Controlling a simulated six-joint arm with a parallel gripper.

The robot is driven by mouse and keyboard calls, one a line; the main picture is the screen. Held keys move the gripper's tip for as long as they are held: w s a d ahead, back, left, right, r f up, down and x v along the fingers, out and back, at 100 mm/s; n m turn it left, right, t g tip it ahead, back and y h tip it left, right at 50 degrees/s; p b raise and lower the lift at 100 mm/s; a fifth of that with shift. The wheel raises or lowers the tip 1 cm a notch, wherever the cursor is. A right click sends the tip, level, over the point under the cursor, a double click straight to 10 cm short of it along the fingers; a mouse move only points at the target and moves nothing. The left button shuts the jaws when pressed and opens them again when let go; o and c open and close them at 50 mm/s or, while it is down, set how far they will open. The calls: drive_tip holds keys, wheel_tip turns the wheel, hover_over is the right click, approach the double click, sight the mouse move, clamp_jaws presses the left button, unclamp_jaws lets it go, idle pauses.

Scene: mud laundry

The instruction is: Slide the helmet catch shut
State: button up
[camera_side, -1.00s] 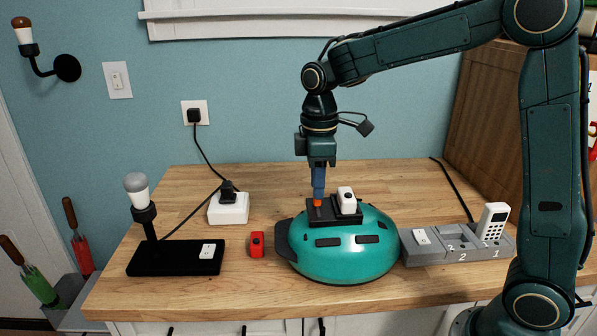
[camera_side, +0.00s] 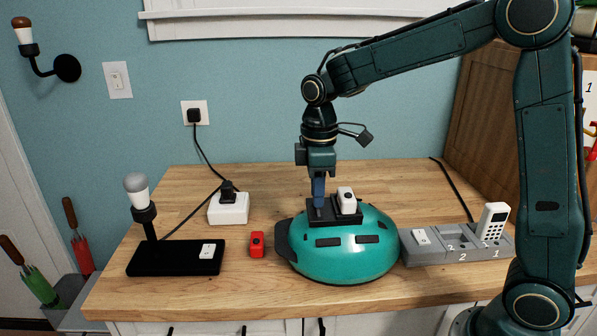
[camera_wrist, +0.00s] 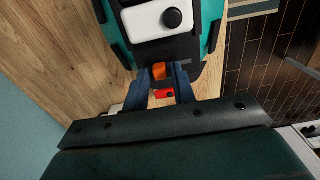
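The teal helmet (camera_side: 345,258) sits on the wooden table with a black mount (camera_side: 352,217) on top. A white block with a dark round knob (camera_side: 346,200) stands on the mount. In the wrist view I see the white block (camera_wrist: 157,20) and the orange catch (camera_wrist: 159,71) at the mount's edge. My gripper (camera_side: 319,205) points straight down at the catch and hides it in the side view. In the wrist view my gripper's fingers (camera_wrist: 162,76) are parted, one on each side of the catch, with gaps showing. Contact cannot be told.
A small red device (camera_side: 257,244) lies left of the helmet; behind it is a white box with a plug (camera_side: 229,208). A lamp on a black base (camera_side: 174,258) stands further left. A grey numbered tray (camera_side: 450,256) with a white handset (camera_side: 493,222) is close on the right.

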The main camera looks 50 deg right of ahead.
clamp_jaws()
drive_tip(key=shift+w+d, duration=0.15)
drive_tip(key=shift+w, duration=0.05)
idle(0.5)
drive_tip(key=shift+o, duration=0.9)
unclamp_jaws()
drive_tip(key=shift+r, duration=0.1)
drive_tip(key=shift+r, duration=2.85)
drive_tip(key=shift+r, duration=0.1)
